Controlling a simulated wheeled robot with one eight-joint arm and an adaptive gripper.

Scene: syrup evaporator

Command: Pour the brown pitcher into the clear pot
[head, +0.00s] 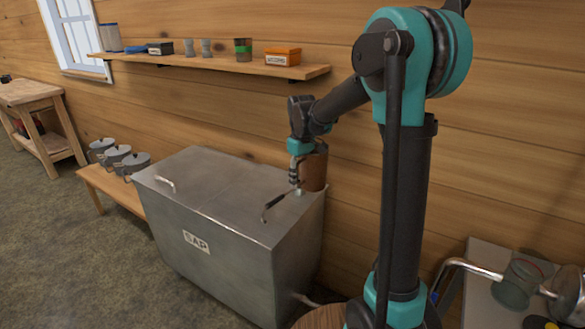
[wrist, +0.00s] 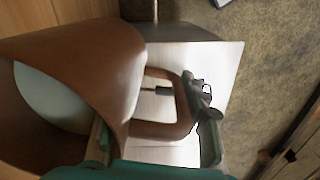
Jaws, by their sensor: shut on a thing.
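The brown pitcher (head: 315,169) is by the back right corner of the SAP tank, near the wall. In the wrist view the pitcher (wrist: 85,65) fills the left side, its mouth showing a pale surface inside. My gripper (head: 297,176) is shut on the pitcher, with its green fingers (wrist: 155,145) at the handle. I cannot tell whether the pitcher touches the tank top.
The metal SAP tank (head: 225,205) has handles on top. Several grey pots (head: 116,156) stand on a wooden bench at left. A wall shelf (head: 215,66) holds jars and boxes. Open floor lies at front left.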

